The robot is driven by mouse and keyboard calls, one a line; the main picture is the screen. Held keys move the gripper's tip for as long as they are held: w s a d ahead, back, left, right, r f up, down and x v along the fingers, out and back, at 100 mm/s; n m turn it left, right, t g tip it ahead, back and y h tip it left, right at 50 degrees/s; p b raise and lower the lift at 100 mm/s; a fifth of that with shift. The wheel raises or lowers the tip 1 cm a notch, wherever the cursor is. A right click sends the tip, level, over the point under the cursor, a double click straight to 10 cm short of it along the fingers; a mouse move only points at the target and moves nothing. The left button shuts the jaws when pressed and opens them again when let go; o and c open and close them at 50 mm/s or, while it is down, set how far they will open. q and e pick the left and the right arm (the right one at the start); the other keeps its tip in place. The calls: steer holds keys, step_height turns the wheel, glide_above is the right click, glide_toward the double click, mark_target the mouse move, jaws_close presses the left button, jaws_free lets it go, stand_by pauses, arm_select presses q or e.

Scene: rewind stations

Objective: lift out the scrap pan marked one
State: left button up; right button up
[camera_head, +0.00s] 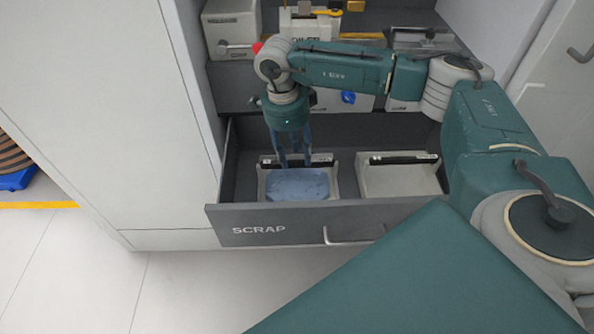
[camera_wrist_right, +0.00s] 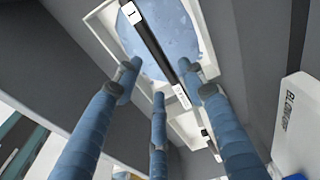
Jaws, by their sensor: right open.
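The scrap pan marked one (camera_head: 334,184) is a pale tray of blue material in the left part of the open drawer. A black handle bar (camera_head: 318,158) runs along its back. In the right wrist view a white tag reading 1 (camera_wrist_right: 131,12) sits on the bar (camera_wrist_right: 152,42). My right gripper (camera_head: 291,162) points down over the pan's back side, near the bar. Its three blue fingers (camera_wrist_right: 165,86) are spread and empty, with the bar beyond them; whether they touch it I cannot tell. My left gripper is not in view.
A second pale pan (camera_head: 402,181) with a black bar stands to the right in the drawer. The drawer front (camera_head: 290,228), labelled SCRAP, has a metal handle (camera_head: 352,233). Boxes such as a grey one (camera_head: 232,28) stand behind. Open floor (camera_head: 190,290) lies in front.

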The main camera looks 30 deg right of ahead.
mark_target(297, 162)
steer(key=f, duration=0.4)
steer(key=shift+d+f, duration=0.25)
steer(key=shift+d, duration=0.1)
steer(key=shift+c, duration=0.2)
jaws_close()
steer(key=shift+r, duration=0.1)
